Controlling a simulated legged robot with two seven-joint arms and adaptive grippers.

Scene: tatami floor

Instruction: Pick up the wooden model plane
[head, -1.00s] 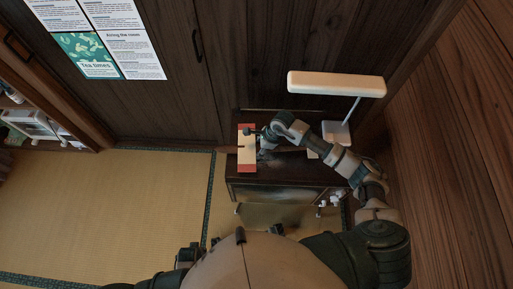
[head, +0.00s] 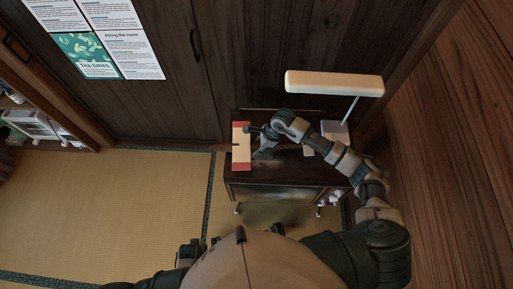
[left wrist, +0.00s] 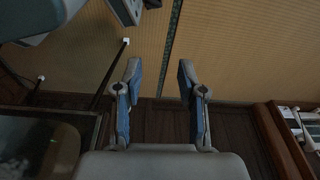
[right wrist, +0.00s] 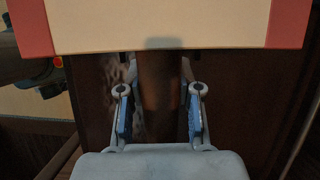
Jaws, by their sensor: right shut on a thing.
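The wooden model plane has a cream wing (head: 241,147) with red ends and a brown body. In the head view it is over the left end of the dark cabinet. My right gripper (head: 259,141) is at the plane's right side. In the right wrist view the wing (right wrist: 170,28) spans the top, and the brown body (right wrist: 160,85) lies between the fingers of my right gripper (right wrist: 160,100), which is shut on it. My left gripper (left wrist: 159,80) is open and empty in the left wrist view, with its fingers apart. I cannot tell whether the plane touches the cabinet.
The dark cabinet (head: 285,180) stands against the wooden wall. A white lamp (head: 334,84) stands at its right end, close to my right arm. Tatami floor (head: 110,205) is clear at the left. A shelf with items (head: 35,122) is at the far left.

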